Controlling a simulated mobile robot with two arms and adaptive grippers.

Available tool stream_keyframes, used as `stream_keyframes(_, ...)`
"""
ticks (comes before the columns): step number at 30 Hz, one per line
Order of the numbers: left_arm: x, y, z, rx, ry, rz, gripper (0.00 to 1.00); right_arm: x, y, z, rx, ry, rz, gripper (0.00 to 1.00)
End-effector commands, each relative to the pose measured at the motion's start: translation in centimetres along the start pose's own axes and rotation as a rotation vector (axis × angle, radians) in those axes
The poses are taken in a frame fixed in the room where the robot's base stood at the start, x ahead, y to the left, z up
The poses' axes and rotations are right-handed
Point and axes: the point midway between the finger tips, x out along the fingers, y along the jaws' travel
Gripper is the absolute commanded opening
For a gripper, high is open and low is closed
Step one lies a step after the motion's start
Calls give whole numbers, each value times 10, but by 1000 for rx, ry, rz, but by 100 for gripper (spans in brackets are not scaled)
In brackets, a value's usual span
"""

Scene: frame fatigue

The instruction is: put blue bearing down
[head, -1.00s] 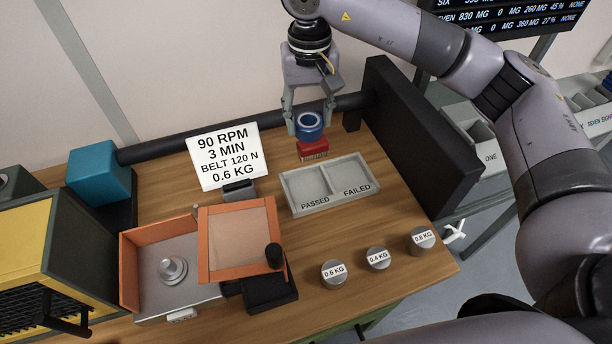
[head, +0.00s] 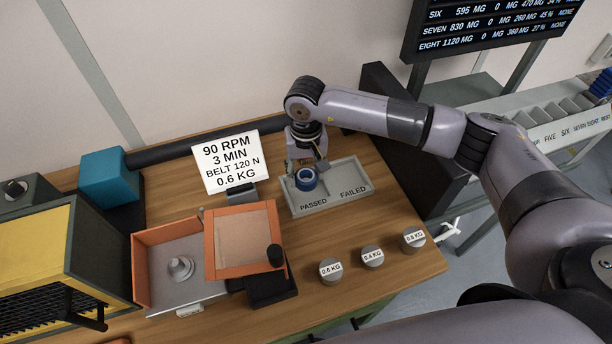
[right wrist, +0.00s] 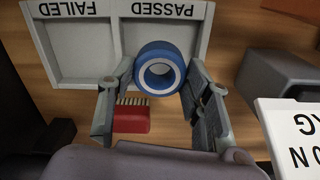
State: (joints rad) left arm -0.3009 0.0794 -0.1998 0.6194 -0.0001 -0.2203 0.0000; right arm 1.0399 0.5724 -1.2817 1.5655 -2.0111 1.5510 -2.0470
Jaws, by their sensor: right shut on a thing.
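The blue bearing (head: 306,179) is a blue ring with a pale inner ring. My right gripper (head: 304,172) is shut on it and holds it at the PASSED side of the grey two-part tray (head: 331,208). In the right wrist view the bearing (right wrist: 160,66) sits between the two fingertips (right wrist: 158,78) and overlaps the back edge of the PASSED compartment. I cannot tell whether it touches the tray. The FAILED compartment (right wrist: 72,42) is empty. My left gripper is not in view.
A red brush (right wrist: 131,118) lies behind the tray. A white sign (head: 228,162) on a dark stand is left of the tray. Several labelled weights (head: 372,256) stand at the front right. An orange-framed box (head: 241,240) is at the front left.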

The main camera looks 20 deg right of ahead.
Motion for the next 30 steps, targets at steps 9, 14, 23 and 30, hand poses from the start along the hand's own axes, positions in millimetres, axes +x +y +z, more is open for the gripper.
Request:
stream_keyframes(9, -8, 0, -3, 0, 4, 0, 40, 30, 0, 0, -1, 0, -1, 9)
stream_keyframes(14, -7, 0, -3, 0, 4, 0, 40, 31, 0, 0, 0, 0, -1, 9)
stream_keyframes(23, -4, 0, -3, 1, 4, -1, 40, 32, 0, 0, 0, -1, 0, 57)
stream_keyframes(30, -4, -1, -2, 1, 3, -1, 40, 32, 0, 0, 0, -1, 0, 65)
